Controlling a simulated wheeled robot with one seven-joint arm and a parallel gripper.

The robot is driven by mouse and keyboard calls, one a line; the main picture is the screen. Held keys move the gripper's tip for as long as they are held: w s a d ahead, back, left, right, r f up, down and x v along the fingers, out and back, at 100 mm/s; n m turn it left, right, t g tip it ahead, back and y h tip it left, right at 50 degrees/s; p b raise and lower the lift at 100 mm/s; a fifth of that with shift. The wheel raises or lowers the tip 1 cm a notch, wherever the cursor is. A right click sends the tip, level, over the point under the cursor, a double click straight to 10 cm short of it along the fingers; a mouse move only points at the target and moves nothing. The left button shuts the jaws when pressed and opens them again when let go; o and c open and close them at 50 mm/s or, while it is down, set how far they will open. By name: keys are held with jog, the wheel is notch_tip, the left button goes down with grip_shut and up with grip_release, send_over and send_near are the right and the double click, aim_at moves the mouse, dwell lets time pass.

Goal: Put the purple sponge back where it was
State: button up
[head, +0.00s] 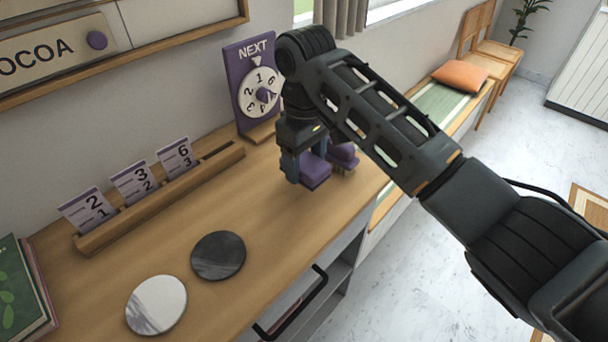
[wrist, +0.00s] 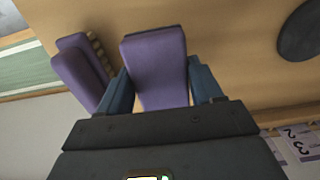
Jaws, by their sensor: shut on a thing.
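The purple sponge (head: 315,173) is a small block near the counter's right end. My gripper (head: 305,164) reaches down from above and is shut on it.
A purple brush with tan bristles (head: 343,157) stands close beside the sponge; it also shows in the wrist view (wrist: 76,72). The dial sign (head: 240,65), card rack (head: 160,201), dark disc (head: 218,256) and pale disc (head: 157,304) are further left. The counter between is clear.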

aim_at(303, 188)
jog(key=shift+a+f, duration=0.2)
jog(key=shift+f, duration=1.95)
jog(key=shift+f, duration=0.1)
jog(key=o, duration=0.9)
jog(key=shift+o, duration=0.2)
notch_tip(303, 188, up, 12)
jog(key=shift+r, duration=0.15)
